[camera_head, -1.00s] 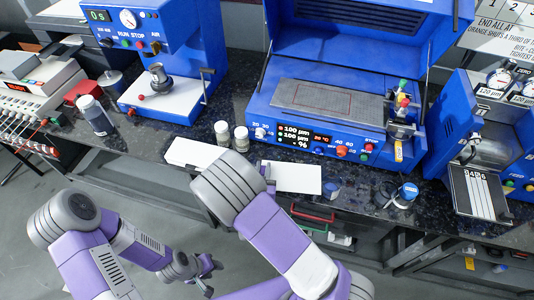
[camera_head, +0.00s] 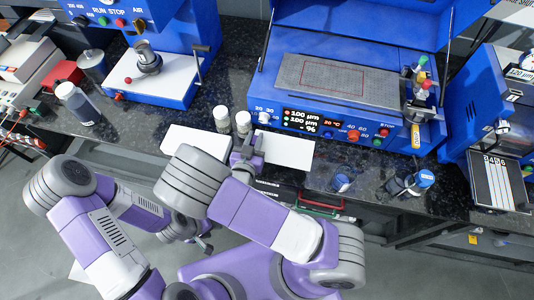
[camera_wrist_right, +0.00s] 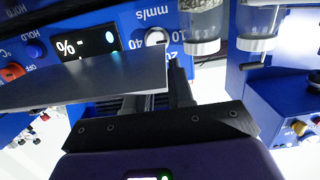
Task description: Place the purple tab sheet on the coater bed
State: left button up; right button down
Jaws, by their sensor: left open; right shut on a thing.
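The purple tab sheet (camera_head: 288,151), a white rectangle, is held at its left end by my right gripper (camera_head: 248,152), near the bench's front edge. Its tab is hidden by the jaws. In the right wrist view the sheet (camera_wrist_right: 85,82) looks grey and reaches out to the left from the jaws. The coater bed (camera_head: 375,84) is a flat grey plate with a red rectangle outline on the blue coater behind the sheet, and its bare top shows. My left gripper (camera_head: 203,237) is open and empty, low in front of the bench.
Another white sheet (camera_head: 190,141) lies left of my right gripper. Two small jars (camera_head: 243,122) stand just behind. Blue-capped containers (camera_head: 424,178) stand at right.

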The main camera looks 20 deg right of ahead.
notch_tip(320, 180, down, 7)
jog(key=shift+w+b, duration=0.1)
jog(key=shift+b, duration=0.8)
jog(key=c, duration=1)
grip_release()
